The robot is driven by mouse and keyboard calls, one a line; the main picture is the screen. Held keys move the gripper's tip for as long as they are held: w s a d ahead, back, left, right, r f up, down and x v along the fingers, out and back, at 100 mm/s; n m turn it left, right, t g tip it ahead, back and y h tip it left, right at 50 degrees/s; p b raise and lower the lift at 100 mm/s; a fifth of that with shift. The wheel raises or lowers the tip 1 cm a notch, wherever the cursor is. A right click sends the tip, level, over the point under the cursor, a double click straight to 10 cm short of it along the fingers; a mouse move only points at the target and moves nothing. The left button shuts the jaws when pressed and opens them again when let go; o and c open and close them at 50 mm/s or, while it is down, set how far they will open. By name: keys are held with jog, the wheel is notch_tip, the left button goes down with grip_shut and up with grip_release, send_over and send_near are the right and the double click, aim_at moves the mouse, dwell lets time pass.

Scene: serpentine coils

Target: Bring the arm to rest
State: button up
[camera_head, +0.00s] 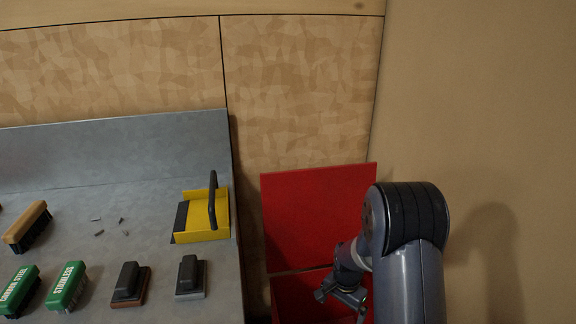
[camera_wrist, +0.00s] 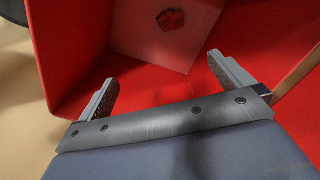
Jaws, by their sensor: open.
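My gripper (camera_head: 343,306) hangs at the lower right in the head view, partly hidden by my dark grey arm. It is in front of a red box (camera_head: 318,215), to the right of the bench. In the wrist view my gripper (camera_wrist: 162,75) has its two fingers wide apart with nothing between them. The red box (camera_wrist: 258,45) surrounds the view beyond the fingers. A pale panel (camera_wrist: 150,38) with a red mark shows inside it. Whether the fingertips are inside the box or above it I cannot tell.
A grey metal bench (camera_head: 130,205) stands at the left. It carries a yellow tool with a black handle (camera_head: 207,212), green brushes (camera_head: 67,286), dark blocks (camera_head: 128,284) and a wooden brush (camera_head: 28,226). A plain tan wall (camera_head: 500,130) is close on the right.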

jog(key=shift+r+p, duration=0.85)
jog(key=shift+r, duration=1.15)
